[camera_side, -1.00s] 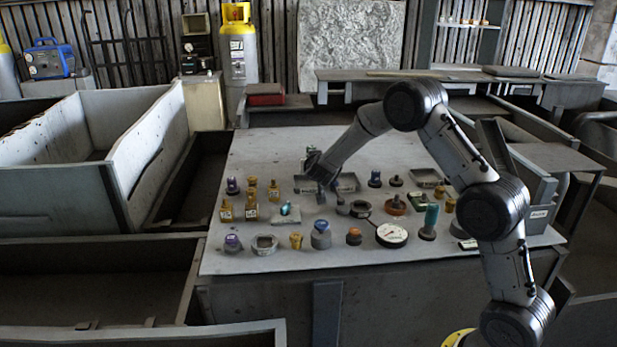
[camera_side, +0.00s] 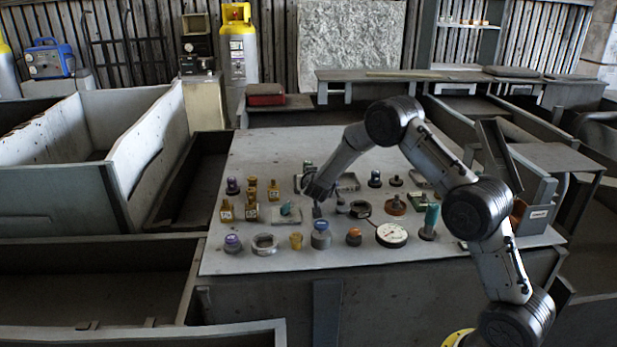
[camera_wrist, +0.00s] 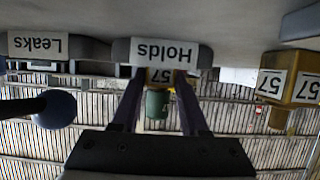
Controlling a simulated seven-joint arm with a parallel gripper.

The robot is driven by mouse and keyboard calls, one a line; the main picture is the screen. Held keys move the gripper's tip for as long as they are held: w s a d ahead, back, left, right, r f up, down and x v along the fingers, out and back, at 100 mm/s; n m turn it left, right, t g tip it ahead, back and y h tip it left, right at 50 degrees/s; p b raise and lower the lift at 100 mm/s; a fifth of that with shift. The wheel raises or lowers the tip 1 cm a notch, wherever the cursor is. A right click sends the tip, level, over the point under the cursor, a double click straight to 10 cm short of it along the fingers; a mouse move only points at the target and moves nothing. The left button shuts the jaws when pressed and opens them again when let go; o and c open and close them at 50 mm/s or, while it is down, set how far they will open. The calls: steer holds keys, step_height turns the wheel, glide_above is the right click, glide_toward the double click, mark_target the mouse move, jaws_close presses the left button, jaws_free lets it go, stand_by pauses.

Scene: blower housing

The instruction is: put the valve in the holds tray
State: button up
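The holds tray (camera_wrist: 204,54) is a grey box with a white "Holds" label, at the top middle of the upside-down wrist view. In the side view it is the left tray (camera_side: 298,184) of a pair, partly hidden by my gripper. A valve with a yellow "57" body and a green cap (camera_wrist: 157,104) shows at this tray, behind the label; its cap also shows in the side view (camera_side: 308,165). My gripper (camera_wrist: 160,84) is open, its dark fingers apart on either side of the valve with gaps visible. In the side view my gripper (camera_side: 317,207) is low in front of the tray.
The "Leaks" tray (camera_wrist: 85,50) is beside the holds tray. Yellow valves (camera_wrist: 301,88) with "57" labels stand on the other side. A pale plate with a teal part (camera_side: 287,212), a blue-capped part (camera_side: 321,236) and a dial gauge (camera_side: 391,235) are nearer the front.

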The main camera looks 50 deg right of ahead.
steer(key=o, duration=0.4)
